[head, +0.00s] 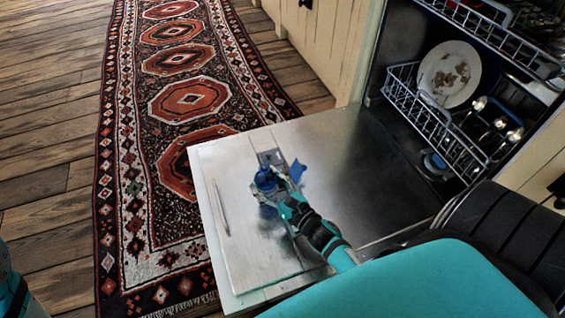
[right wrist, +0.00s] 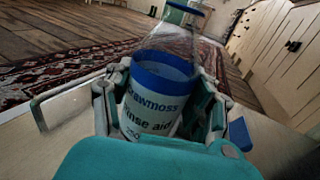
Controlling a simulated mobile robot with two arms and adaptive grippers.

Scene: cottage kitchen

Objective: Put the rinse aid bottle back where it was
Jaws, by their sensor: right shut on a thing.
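The rinse aid bottle (right wrist: 150,110) is in the right wrist view, with a white label reading "Rinse aid", a blue band and a clear upper part. My right gripper (right wrist: 162,100) is shut around its body, one finger on each side. In the head view the blue bottle (head: 265,181) is at the tip of my right gripper (head: 280,190), over the open dishwasher door (head: 325,140). I cannot tell whether its base touches the door. My left gripper is out of view; only a piece of my left arm shows at the lower left.
A metal dispenser (head: 271,157) and a blue part (head: 298,169) are on the door beside the bottle. The lower rack (head: 430,115) holds a dirty plate (head: 449,74) and cutlery. A patterned rug (head: 185,100) runs along the wooden floor, left of the door.

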